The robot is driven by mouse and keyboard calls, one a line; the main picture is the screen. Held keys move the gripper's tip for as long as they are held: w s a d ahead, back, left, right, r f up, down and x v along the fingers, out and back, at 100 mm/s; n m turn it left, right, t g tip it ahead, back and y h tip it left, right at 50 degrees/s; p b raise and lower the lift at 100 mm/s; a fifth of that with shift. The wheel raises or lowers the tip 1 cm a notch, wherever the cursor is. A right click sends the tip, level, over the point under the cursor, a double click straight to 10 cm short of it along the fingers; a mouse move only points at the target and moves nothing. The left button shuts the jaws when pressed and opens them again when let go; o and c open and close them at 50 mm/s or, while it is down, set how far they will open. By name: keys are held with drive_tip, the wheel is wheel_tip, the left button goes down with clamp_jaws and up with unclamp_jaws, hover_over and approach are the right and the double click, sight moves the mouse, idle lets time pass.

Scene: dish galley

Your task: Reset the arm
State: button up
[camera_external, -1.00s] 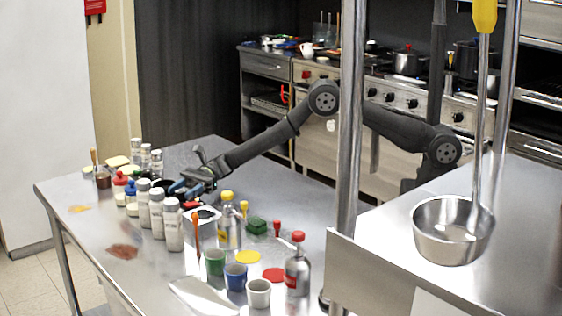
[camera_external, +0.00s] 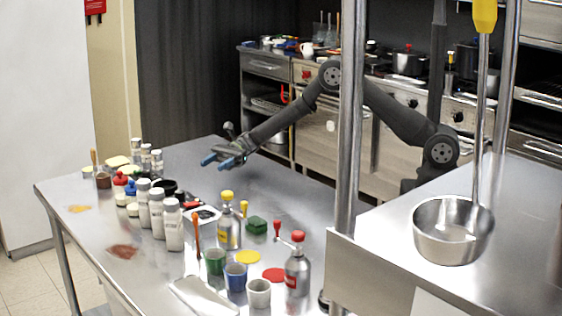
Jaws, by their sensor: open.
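My gripper (camera_external: 218,160) has blue fingertips and is held above the back part of the steel table (camera_external: 190,152). The fingers are apart, with nothing between them. The arm reaches in from the right with its elbow raised. A black bowl-like item (camera_external: 167,187) and several white shakers (camera_external: 157,212) stand on the table to the left of and below the gripper, apart from it.
A yellow-capped bottle (camera_external: 228,222), a red-capped bottle (camera_external: 297,265), and green, blue (camera_external: 235,277) and white cups crowd the near table. A steel post (camera_external: 349,130) stands in front of my arm. The table's back is clear.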

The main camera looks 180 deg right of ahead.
drive_tip(key=shift+r, duration=2.75)
drive_tip(key=shift+o, duration=0.4)
